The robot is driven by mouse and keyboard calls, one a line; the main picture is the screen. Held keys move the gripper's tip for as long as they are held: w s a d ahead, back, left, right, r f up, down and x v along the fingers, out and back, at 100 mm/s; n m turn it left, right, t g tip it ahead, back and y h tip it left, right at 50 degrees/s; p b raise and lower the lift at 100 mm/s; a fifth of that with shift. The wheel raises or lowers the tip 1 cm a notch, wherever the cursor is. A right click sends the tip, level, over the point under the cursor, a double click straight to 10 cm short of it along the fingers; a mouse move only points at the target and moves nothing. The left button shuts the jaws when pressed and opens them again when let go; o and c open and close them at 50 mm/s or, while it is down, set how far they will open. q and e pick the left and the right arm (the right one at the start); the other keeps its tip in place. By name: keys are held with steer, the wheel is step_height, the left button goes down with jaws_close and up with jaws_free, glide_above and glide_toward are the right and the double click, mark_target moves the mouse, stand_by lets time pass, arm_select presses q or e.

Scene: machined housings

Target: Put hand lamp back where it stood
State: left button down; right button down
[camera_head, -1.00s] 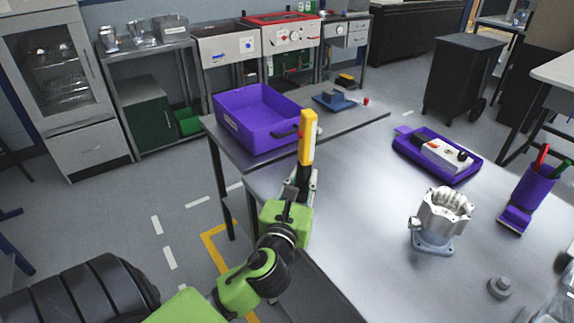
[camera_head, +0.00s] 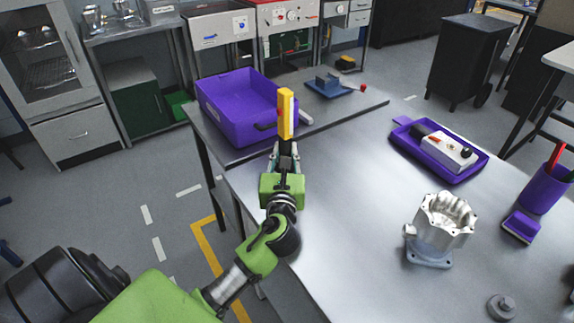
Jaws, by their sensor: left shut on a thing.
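The hand lamp (camera_head: 286,113) is a yellow upright bar with a dark lower part. My left gripper (camera_head: 284,150) is shut on its lower part and holds it upright, near the left edge of the metal table. I cannot tell whether the lamp's foot touches the table; the gripper hides it. My right gripper is not in view.
A purple bin (camera_head: 236,112) stands just behind the lamp to the left. A blue vise-like fixture (camera_head: 328,86) is behind right. A purple tray (camera_head: 484,164) with a device, a metal housing (camera_head: 441,225) and a purple holder (camera_head: 543,188) stand right. The table's middle (camera_head: 350,180) is clear.

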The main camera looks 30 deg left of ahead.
arm_select(q)
steer(key=shift+w+a+f, duration=0.25)
steer(key=shift+w+f, duration=0.3)
steer(key=shift+f, duration=0.1)
steer(key=shift+w+a+f, duration=0.2)
steer(key=shift+w+f, duration=0.3)
steer(key=shift+f, duration=0.1)
steer(key=f, duration=0.2)
steer(key=f+b, duration=0.1)
steer(key=shift+w+a+f, duration=0.1)
steer(key=shift+w+f, duration=0.15)
steer(key=shift+f, duration=0.1)
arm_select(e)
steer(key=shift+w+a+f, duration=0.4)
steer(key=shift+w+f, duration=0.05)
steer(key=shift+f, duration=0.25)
arm_select(q)
steer(key=shift+f, duration=0.1)
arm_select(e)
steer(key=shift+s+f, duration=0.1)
arm_select(q)
steer(key=c, duration=1.8)
jaws_free()
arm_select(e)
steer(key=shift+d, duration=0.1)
